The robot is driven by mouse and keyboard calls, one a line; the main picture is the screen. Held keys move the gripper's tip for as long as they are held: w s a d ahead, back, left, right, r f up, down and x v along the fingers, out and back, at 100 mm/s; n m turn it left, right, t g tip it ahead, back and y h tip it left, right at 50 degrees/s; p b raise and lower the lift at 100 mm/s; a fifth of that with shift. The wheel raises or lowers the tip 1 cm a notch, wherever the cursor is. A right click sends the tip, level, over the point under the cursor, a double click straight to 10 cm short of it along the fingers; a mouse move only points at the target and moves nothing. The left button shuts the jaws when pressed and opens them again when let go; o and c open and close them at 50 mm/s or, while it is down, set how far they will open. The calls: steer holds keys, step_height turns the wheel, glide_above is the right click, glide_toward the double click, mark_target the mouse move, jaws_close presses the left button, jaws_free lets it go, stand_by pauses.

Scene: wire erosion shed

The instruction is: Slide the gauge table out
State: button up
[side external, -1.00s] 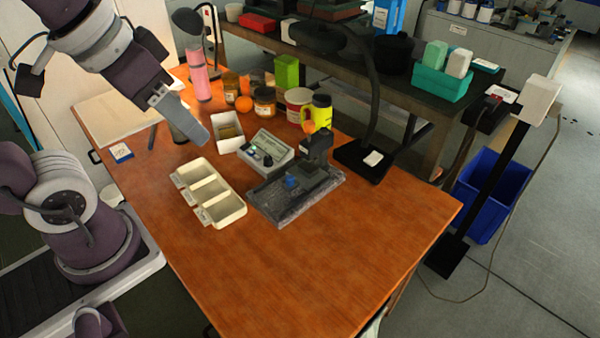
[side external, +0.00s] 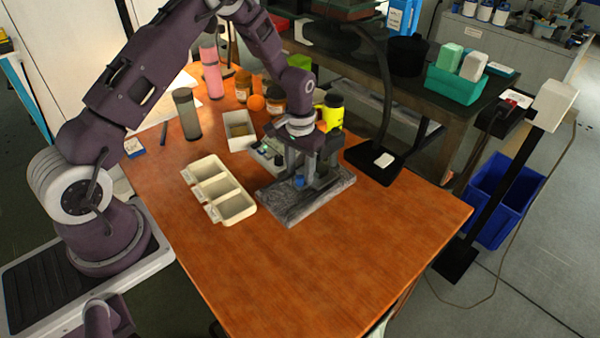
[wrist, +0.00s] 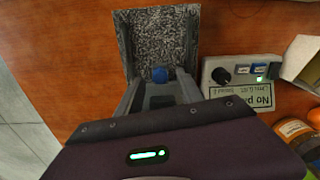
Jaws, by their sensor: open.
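The gauge stand's speckled grey base (side external: 300,206) lies on the wooden table; it also shows at the top of the wrist view (wrist: 158,38). A small blue knob (side external: 299,181) sits low on the stand, and in the wrist view the knob (wrist: 159,74) shows at the front of a dark grey block (wrist: 160,92), which I take to be the gauge table. My gripper (wrist: 159,82) is open and points down over the stand. In the wrist view its fingers lie either side of the block and knob. I cannot tell whether they touch. My wrist hides the stand's upper part.
A grey control box (wrist: 236,72) stands close beside the stand. A cream three-part tray (side external: 218,188) lies to its left. A yellow bottle (side external: 331,112) and jars stand behind. A black lamp base (side external: 374,160) is behind right. The table's front right is clear.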

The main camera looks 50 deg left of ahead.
steer(key=shift+f, duration=0.85)
jaws_close()
steer(key=shift+r, duration=0.1)
stand_by(0.6)
